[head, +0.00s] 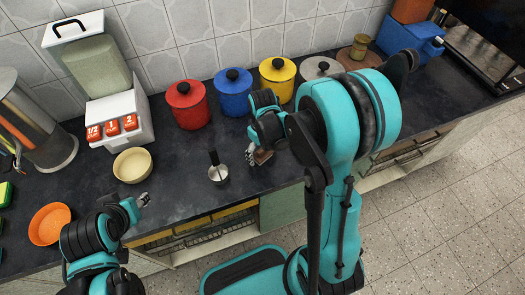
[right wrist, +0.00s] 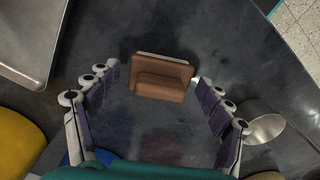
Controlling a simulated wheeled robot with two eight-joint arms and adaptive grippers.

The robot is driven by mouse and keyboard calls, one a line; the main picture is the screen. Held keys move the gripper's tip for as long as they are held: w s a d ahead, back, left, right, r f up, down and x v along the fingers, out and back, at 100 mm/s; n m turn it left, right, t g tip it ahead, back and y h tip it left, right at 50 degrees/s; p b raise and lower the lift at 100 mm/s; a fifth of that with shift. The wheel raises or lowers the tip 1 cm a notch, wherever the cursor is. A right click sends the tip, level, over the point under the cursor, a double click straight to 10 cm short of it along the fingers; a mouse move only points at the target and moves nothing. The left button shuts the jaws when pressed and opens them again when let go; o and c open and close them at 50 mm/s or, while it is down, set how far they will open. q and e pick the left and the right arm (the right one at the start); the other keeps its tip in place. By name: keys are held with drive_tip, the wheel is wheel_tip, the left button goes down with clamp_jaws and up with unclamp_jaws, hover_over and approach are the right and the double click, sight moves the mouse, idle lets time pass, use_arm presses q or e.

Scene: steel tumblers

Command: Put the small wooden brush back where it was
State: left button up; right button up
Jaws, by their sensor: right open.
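The small wooden brush (right wrist: 163,82) lies on the dark counter in the right wrist view, a brown block with a pale strip along its far edge. In the head view only a bit of it (head: 263,156) shows beside my right gripper (head: 252,154). In the right wrist view my right gripper (right wrist: 158,105) is open. Its fingers are spread to either side of the brush, which appears between and slightly beyond the fingertips. My left gripper (head: 143,200) is over the counter's front edge at the left; its jaw opening is too small to judge.
Red (head: 187,105), blue (head: 233,92) and yellow (head: 277,78) canisters stand behind. A cream bowl (head: 132,165) and orange plate (head: 49,223) are left. A metal-edged tray-like thing (right wrist: 32,40) shows in the wrist view.

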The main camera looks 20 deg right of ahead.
drive_tip(key=shift+r, duration=0.3)
wheel_tip(320, 180, up, 11)
drive_tip(key=p, duration=0.4)
drive_tip(key=shift+p, duration=0.3)
drive_tip(key=s+a+r+m+t, duration=0.3)
drive_tip(key=s+a+r+t, duration=0.1)
drive_tip(key=s+r+t, duration=0.3)
wheel_tip(320, 180, up, 2)
drive_tip(key=s, duration=0.2)
drive_tip(key=shift+s+r+m, duration=0.15)
drive_tip(key=shift+s+m, duration=0.2)
drive_tip(key=shift+m, duration=0.05)
drive_tip(key=shift+f, duration=0.3)
